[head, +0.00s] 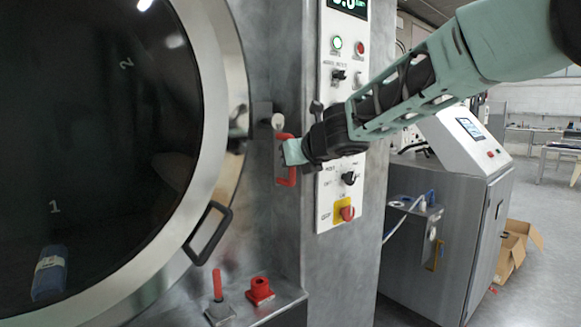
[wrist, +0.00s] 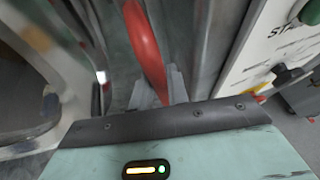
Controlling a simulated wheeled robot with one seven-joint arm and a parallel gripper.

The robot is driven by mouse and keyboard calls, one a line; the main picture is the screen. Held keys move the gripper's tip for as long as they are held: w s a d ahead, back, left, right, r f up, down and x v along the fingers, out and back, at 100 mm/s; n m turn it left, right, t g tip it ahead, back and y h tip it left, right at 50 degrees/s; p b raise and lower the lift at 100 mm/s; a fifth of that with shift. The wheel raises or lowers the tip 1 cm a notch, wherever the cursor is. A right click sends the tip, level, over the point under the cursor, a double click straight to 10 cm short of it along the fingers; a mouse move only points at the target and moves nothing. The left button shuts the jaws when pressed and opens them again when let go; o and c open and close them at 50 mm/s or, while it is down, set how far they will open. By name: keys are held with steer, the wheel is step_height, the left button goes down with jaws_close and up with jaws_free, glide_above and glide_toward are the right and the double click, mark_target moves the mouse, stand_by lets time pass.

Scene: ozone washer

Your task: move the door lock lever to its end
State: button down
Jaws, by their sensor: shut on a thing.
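The door lock lever is a red loop handle (head: 287,178) on the steel frame just right of the round door (head: 215,60). It also shows in the wrist view as a red bar (wrist: 146,50). My gripper (head: 290,152) comes in from the right and is shut on the red lever, around its upper half. In the wrist view my gripper's fingertips (wrist: 158,88) sit at the red bar. The lever's far side and its mount are partly hidden by my gripper.
A black door handle (head: 208,233) is on the door rim. A control panel (head: 335,110) with knobs and a red-yellow switch (head: 346,210) stands close on the right. A red block (head: 260,290) and a red pin (head: 217,285) are on a low ledge. A steel cabinet (head: 450,250) stands further right.

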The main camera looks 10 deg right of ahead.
steer(key=shift+d, duration=0.15)
steer(key=c, duration=1.4)
jaws_free()
steer(key=shift+o, duration=0.2)
steer(key=p+v, duration=0.3)
steer(key=v, duration=1.4)
steer(key=shift+s+p, duration=0.15)
steer(key=shift+p, duration=0.25)
steer(key=shift+d+f, duration=0.1)
steer(key=shift+d, duration=0.05)
